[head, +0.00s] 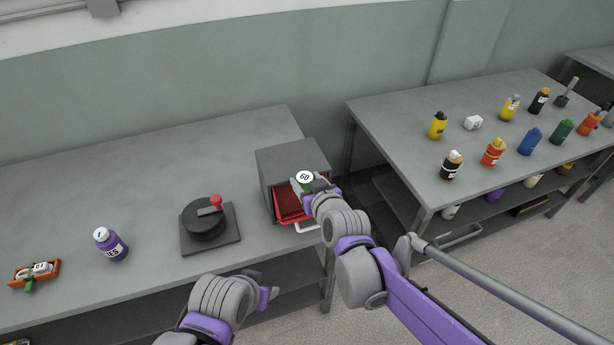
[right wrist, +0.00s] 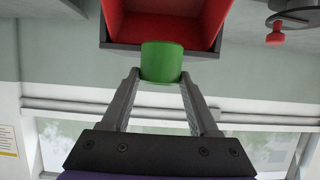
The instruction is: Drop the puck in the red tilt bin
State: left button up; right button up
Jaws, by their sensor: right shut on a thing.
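The puck (head: 305,177) has a white top marked 60 and a green side; the green side also shows in the right wrist view (right wrist: 161,62). My right gripper (head: 311,183) is shut on the puck and holds it over the open front of the red tilt bin (head: 285,203). The bin is tipped out of a grey housing (head: 290,160) and has a pale handle (head: 307,228). In the right wrist view the red interior (right wrist: 165,22) lies just beyond the puck. My left gripper (head: 269,294) is low, in front of the bench; its finger opening is unclear.
A dark round device with a red-knobbed lever (head: 207,220) stands left of the bin. A purple bottle (head: 111,245) and an orange tray (head: 35,273) are farther left. Several bottles stand on the right bench (head: 410,140). A gap separates the benches.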

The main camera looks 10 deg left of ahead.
jog(key=shift+f, duration=0.45)
jog(key=o, duration=1.5)
jog(key=v, duration=1)
jog(key=shift+s+d+r, duration=0.2)
jog(key=shift+s, duration=0.05)
